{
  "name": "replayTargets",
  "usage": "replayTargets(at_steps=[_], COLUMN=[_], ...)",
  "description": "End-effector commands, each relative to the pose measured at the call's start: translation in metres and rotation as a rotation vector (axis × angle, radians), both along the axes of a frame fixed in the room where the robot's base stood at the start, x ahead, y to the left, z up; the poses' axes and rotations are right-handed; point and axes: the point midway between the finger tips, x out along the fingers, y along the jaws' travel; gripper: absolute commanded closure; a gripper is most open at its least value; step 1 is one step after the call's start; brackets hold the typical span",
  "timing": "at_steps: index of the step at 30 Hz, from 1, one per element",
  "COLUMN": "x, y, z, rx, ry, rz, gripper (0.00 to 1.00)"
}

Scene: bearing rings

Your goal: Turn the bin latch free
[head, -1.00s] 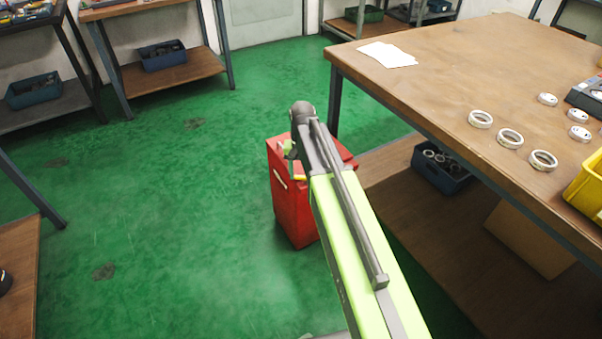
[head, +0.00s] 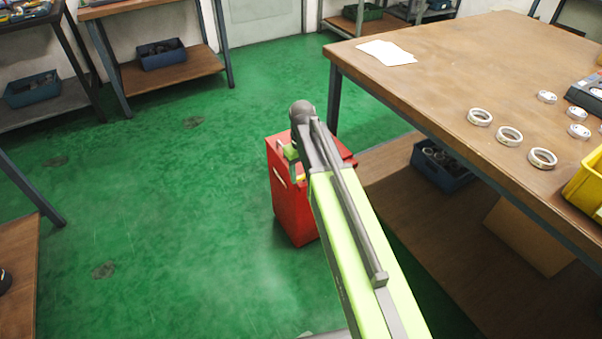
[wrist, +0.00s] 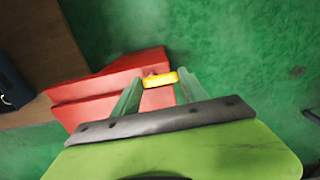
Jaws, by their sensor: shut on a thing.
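The red bin (head: 290,205) stands on the green floor beside the workbench, partly hidden behind my arm in the head view. In the wrist view its red top and side (wrist: 95,92) show at left and ahead of my gripper. The yellow latch (wrist: 160,79) sits at the bin's edge between my fingertips. My gripper (wrist: 156,82) is shut on the latch, with one green finger at each end of it. In the head view only a little of the gripper shows by the bin's top, and the latch is mostly hidden by my arm.
A wooden workbench (head: 440,75) stands at right with several bearing rings (head: 509,136) and a yellow bin (head: 585,190) on it. A blue bin (head: 440,168) is on its lower shelf. The green floor (head: 170,220) left of the red bin is clear.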

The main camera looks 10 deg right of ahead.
Motion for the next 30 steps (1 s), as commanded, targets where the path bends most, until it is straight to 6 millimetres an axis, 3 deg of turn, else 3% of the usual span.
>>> replayTargets(at_steps=[13,14,18,30], x=[0.0021,0.0022,0.0015,0.0006], y=[-0.0002,-0.0001,0.0002,0.0005], z=[0.0004,0.0004,0.0003,0.0059], rx=[0.000,0.000,0.000,0.001], ry=[-0.006,-0.006,-0.004,-0.002], rz=[0.010,0.010,0.009,0.009], gripper=[0.90,0.45,0.27,0.27])
